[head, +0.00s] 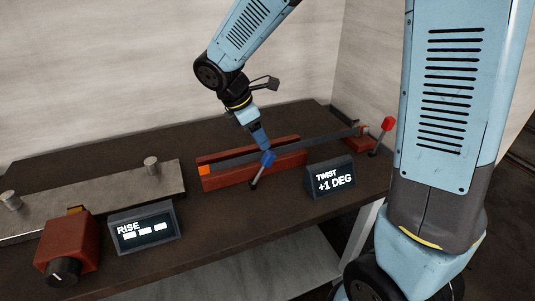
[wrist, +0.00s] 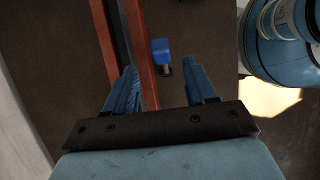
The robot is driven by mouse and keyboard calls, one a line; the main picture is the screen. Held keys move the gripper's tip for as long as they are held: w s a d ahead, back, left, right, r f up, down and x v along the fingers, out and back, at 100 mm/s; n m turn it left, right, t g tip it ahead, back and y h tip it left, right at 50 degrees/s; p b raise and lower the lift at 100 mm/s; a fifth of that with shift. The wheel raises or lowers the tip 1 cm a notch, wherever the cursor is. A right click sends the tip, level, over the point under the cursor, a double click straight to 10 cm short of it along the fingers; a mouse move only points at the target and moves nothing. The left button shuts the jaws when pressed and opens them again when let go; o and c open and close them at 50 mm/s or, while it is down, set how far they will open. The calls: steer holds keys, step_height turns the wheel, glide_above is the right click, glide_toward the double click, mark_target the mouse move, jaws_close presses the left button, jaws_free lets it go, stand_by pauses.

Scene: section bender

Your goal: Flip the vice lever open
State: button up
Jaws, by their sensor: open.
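A lever with a blue knob (head: 268,158) stands tilted at the front of a long red vice (head: 228,182); the blue knob also shows in the wrist view (wrist: 161,47). A dark bar (head: 232,159) with an orange end lies along the vice. A second lever with a red knob (head: 388,124) stands at the far right end. My gripper (head: 261,146) is just above the blue knob in the head view. In the wrist view its two blue fingers (wrist: 162,82) are spread and empty, the knob beyond their tips and between their lines. Contact cannot be told.
A display (head: 330,180) reading "TWIST +1 DEG" stands right of the blue lever. A "RISE" display (head: 145,228) and a red block with a black dial (head: 68,246) are at the left front. A grey plate (head: 110,199) with pegs lies behind them. The dark bench top (head: 225,208) between the displays is clear.

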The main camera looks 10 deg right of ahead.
mark_target(267, 152)
steer(key=x, duration=0.8)
steer(key=shift+a, duration=0.1)
steer(key=shift+r, duration=0.1)
jaws_close()
stand_by(0.4)
